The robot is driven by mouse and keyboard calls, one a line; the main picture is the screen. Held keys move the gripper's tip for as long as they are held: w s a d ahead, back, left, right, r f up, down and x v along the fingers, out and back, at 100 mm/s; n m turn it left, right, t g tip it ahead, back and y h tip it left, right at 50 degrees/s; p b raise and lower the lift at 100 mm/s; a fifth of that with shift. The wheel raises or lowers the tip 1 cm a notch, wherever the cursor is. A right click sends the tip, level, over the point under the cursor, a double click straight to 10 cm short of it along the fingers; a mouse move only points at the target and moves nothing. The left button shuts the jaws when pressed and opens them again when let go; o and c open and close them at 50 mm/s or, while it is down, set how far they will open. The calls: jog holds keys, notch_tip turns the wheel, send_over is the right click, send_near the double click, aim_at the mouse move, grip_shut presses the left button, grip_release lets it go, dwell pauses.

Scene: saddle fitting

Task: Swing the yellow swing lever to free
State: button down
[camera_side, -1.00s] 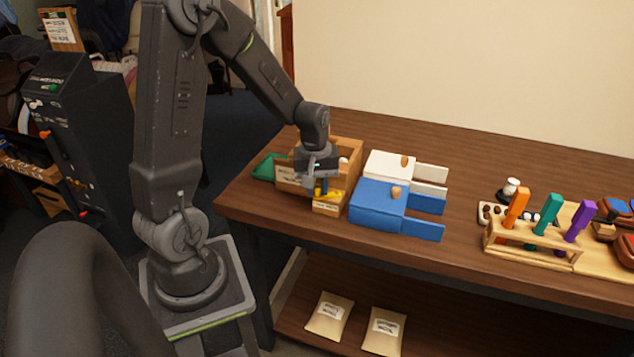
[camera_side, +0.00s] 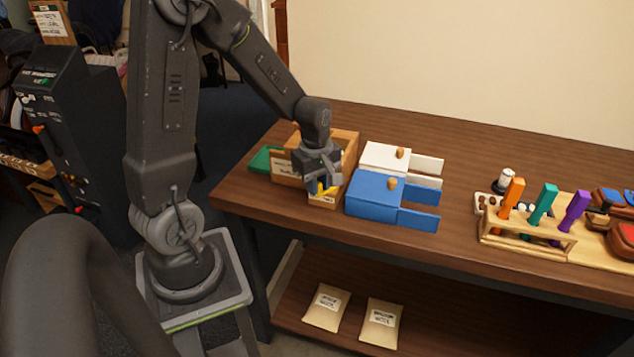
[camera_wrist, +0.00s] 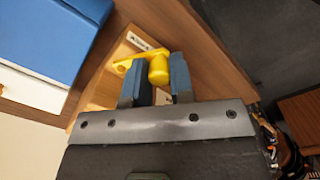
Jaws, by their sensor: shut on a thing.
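The yellow swing lever (camera_wrist: 127,64) is a flat yellow arm with a round upright knob, mounted on a small light wooden block (camera_side: 324,202). In the side view only a bit of the lever (camera_side: 331,190) shows below my gripper (camera_side: 320,184). In the wrist view my gripper (camera_wrist: 158,78) has its two blue-faced fingers on either side of the lever's knob, shut on it. A white label (camera_wrist: 139,41) with dark lettering lies beside the lever on the wood; I cannot read it.
A wooden box (camera_side: 345,150) stands right behind the lever block, with a green piece (camera_side: 262,160) at its left. A blue box (camera_side: 374,193) and a white box (camera_side: 383,157) stand close on the right. A tool rack (camera_side: 525,235) is farther right, with bare table between.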

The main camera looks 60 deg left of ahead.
jog(key=c, duration=1.3)
grip_release()
jog(key=shift+o, duration=0.2)
notch_tip(320, 180, up, 14)
jog(key=shift+s, duration=0.3)
jog(key=shift+d, duration=0.15)
